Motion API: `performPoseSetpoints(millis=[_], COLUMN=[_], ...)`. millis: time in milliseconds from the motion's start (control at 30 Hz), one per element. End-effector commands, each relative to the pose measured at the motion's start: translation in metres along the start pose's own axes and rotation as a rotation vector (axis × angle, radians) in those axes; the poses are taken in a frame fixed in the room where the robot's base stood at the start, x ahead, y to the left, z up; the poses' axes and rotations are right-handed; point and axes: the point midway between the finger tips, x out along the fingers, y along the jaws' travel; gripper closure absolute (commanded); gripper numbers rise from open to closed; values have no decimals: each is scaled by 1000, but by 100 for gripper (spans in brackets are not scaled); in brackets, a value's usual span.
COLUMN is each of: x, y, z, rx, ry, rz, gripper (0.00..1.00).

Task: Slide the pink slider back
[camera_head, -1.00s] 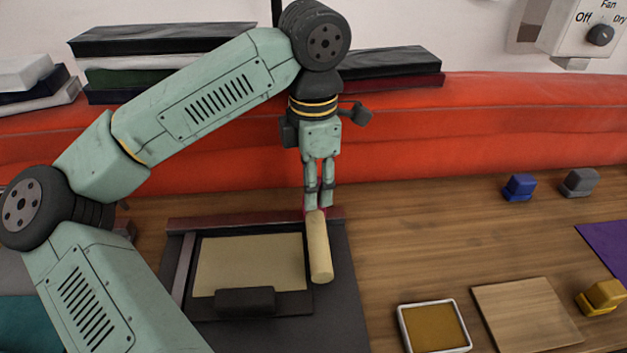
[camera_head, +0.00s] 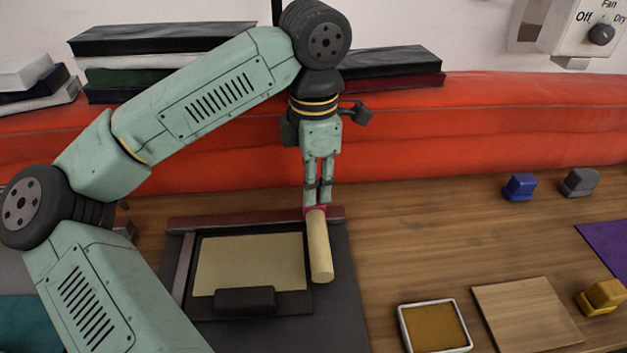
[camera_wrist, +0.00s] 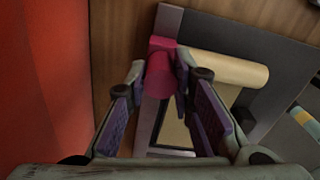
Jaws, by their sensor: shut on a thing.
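The pink slider (camera_head: 315,211) shows as a small pink piece at the far end of a cream cylinder (camera_head: 319,250), by the dark red back bar (camera_head: 200,220) of a dark press-like frame (camera_head: 340,290). My gripper (camera_head: 318,197) is directly above it, pointing down. In the wrist view the pink slider (camera_wrist: 160,68) lies between the fingertips of my gripper (camera_wrist: 160,80), which is shut on it. The cream cylinder (camera_wrist: 228,68) extends to the right of it. The fingers hide part of the slider.
A cream sheet (camera_head: 250,262) with a dark block (camera_head: 245,301) lies in the frame. To the right are an ochre tray (camera_head: 434,326), a wooden board (camera_head: 526,315), and yellow (camera_head: 602,297), blue (camera_head: 518,187) and grey (camera_head: 579,182) blocks. An orange-red padded barrier (camera_head: 480,120) runs behind.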

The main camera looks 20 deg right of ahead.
Motion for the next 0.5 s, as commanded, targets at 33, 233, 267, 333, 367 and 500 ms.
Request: performPoseSetpoints(millis=[33,233,267,333,367,500], x=[2,1,0,0,0,0], y=[-1,-4,-4,-4,-4,-4], z=[3,16,16,16,16,16], rx=[5,4,4,4,4,4], ry=[1,1,0,0,0,1], rz=[-1,-1,-2,-2,-2,-2], gripper=[100,100,100,100,100,73])
